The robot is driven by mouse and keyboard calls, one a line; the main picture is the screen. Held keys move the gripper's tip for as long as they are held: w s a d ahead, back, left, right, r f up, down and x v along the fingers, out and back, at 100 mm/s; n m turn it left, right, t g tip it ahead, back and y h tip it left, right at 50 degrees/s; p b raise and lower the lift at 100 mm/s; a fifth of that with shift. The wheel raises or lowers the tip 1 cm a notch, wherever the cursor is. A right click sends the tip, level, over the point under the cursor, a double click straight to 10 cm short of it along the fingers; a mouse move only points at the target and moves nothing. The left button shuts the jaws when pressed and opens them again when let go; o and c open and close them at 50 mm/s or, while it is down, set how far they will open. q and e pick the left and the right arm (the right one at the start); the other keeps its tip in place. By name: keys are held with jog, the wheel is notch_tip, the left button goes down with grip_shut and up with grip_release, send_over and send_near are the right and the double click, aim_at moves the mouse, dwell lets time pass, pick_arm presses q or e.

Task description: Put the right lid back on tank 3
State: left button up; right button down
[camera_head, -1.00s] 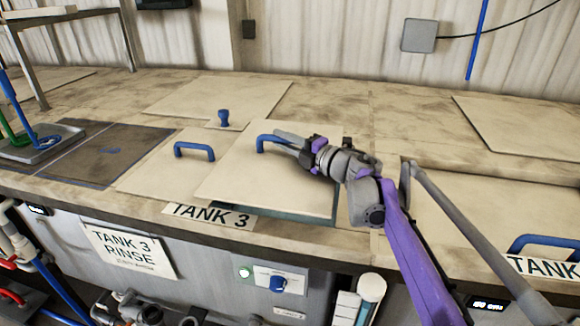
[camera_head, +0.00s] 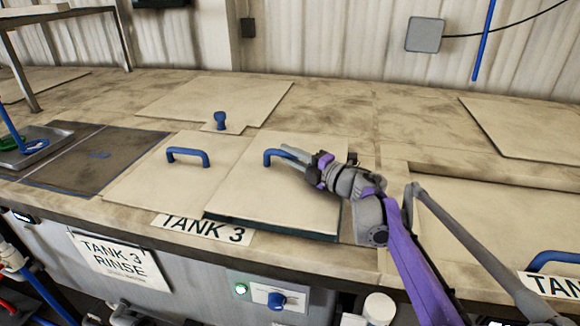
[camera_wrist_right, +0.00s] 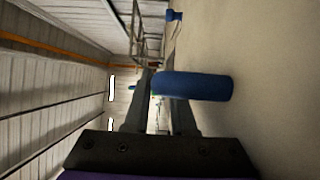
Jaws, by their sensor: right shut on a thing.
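The right lid (camera_head: 270,200) of tank 3 is a beige square panel with a blue handle (camera_head: 274,156). My right gripper (camera_head: 292,155) is shut on that handle, which also shows between the fingers in the right wrist view (camera_wrist_right: 195,86). The lid lies over the right part of tank 3, close beside the left lid (camera_head: 172,178), with a dark gap or edge under its front side. I cannot tell whether it is fully seated. The left lid has its own blue handle (camera_head: 188,155). The TANK 3 label (camera_head: 203,228) is at the front edge, partly covered by the right lid. My left gripper is not in view.
A small lid piece with a blue knob (camera_head: 221,120) lies behind the two lids. A dark cover (camera_head: 110,160) and a metal tray (camera_head: 50,140) are at the left. Another lid (camera_head: 530,125) lies at the back right. A grey box (camera_head: 424,34) is on the back wall.

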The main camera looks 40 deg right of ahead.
aim_at(290, 169)
jog(key=shift+f, duration=1.5)
jog(key=c, duration=1.2)
grip_release()
jog(key=shift+f, duration=0.2)
jog(key=o, duration=0.4)
jog(key=shift+o, duration=0.2)
jog(key=shift+r, duration=0.25)
jog(key=s, duration=0.4)
jog(key=s+d, duration=0.1)
jog(key=s, duration=0.3)
jog(key=s+d, duration=0.1)
jog(key=s, duration=0.3)
jog(key=shift+d+f+b, duration=0.1)
jog(key=shift+b, duration=0.25)
